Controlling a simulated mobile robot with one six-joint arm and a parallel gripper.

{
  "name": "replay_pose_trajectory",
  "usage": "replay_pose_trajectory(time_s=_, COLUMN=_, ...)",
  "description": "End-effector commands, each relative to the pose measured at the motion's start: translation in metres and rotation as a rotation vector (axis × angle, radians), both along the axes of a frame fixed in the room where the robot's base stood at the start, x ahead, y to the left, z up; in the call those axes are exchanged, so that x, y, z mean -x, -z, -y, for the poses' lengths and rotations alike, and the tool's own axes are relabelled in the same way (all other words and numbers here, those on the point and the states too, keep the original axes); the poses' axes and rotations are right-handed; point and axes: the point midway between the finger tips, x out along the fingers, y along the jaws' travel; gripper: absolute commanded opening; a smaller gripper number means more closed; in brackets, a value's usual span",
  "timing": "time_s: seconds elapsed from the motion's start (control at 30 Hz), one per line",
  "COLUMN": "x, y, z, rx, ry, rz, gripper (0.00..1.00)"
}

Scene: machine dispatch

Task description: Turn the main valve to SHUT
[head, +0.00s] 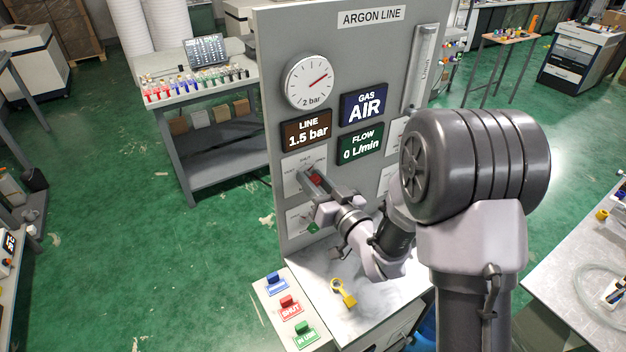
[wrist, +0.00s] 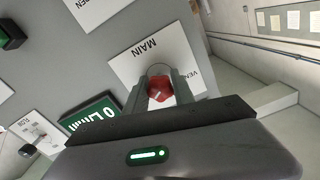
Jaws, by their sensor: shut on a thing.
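The main valve is a red knob (wrist: 160,88) on a white plate marked MAIN (wrist: 140,60) in the wrist view. The head view shows the red knob (head: 314,179) low on the left of the grey ARGON LINE panel (head: 290,232), with SHUT printed above it. My gripper (wrist: 160,90) is shut on the red knob, one finger on each side. In the head view my gripper (head: 313,182) reaches the panel and hides part of the knob and plate. The knob's exact pointing is hard to tell.
The panel shows a pressure gauge (head: 311,81), LINE 1.5 bar (head: 306,128), GAS AIR (head: 364,103) and FLOW 0 L/min (head: 360,144). A green knob (head: 313,227) is just below my gripper. A yellow tool (head: 343,292) lies on the ledge, beside blue, red and green tags (head: 290,308).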

Motion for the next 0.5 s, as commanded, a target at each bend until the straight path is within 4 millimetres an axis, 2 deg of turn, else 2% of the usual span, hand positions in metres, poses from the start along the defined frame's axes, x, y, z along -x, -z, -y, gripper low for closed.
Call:
replay_pose_trajectory(time_s=0.27, x=0.0003, y=0.0036, z=-0.0002, rx=0.049, ry=-0.002, rz=0.035, gripper=0.00)
replay_pose_trajectory(time_s=0.5, x=0.0001, y=0.0075, z=0.0000, rx=0.190, ry=0.000, rz=0.132, gripper=0.00)
